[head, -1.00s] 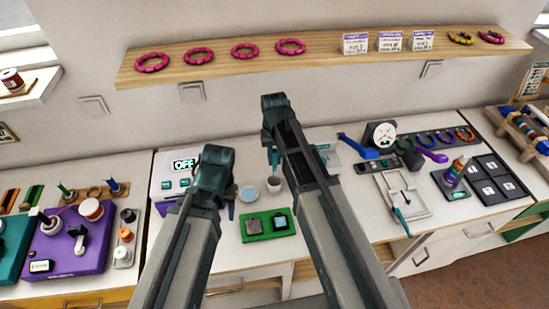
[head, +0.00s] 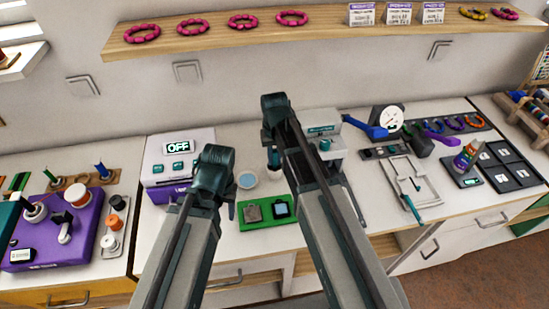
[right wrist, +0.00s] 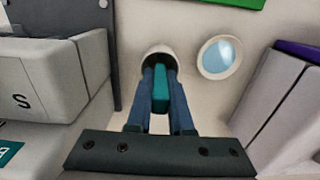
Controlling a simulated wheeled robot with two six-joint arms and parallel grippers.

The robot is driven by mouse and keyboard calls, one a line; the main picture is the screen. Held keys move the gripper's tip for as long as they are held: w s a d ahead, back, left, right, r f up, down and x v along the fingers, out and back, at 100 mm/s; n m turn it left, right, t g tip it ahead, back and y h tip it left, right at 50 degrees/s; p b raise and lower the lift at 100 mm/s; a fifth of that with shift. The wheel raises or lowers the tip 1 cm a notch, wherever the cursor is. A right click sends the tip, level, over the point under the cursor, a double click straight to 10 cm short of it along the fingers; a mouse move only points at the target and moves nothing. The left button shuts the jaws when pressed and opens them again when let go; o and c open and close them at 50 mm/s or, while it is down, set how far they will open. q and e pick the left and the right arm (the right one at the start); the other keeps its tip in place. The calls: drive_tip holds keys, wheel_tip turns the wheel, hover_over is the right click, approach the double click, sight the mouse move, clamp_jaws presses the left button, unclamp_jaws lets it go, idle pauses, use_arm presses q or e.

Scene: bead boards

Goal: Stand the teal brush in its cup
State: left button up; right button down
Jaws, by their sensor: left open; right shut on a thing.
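The teal brush (right wrist: 160,90) shows as a teal bar between the fingers of my right gripper (right wrist: 164,75), which is shut on it in the right wrist view. The white cup (right wrist: 160,48) is straight ahead of the fingertips, and the brush's far end lines up with its mouth. I cannot tell how deep the brush reaches into the cup. In the head view my right forearm hides most of the cup and right gripper. My left gripper (head: 232,208) is open and empty, mostly hidden behind its arm, left of the green tray.
A round pale-blue dish (head: 247,180) lies beside the cup. The green tray (head: 243,224) is in front. A shelf (head: 210,42) runs along the wall.

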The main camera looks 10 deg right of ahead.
drive_tip(key=c, duration=0.7)
unclamp_jaws()
drive_tip(key=shift+c, duration=0.2)
wheel_tip(320, 180, up, 14)
drive_tip(key=p, duration=1.4)
drive_tip(key=shift+f, duration=0.1)
use_arm(q)
wheel_tip(320, 180, up, 14)
drive_tip(key=shift+f, duration=0.15)
use_arm(e)
drive_tip(key=shift+f, duration=0.1)
use_arm(q)
wheel_tip(320, 180, down, 3)
drive_tip(key=b, duration=0.3)
use_arm(e)
drive_tip(key=s+a+f+n, duration=0.1)
drive_tip(key=s+a+n, duration=0.1)
drive_tip(key=s, duration=0.6)
drive_tip(key=s+a+f+n+h, duration=0.1)
drive_tip(key=s+a, duration=0.3)
drive_tip(key=s, duration=0.4)
drive_tip(key=shift+s+f+n, duration=0.4)
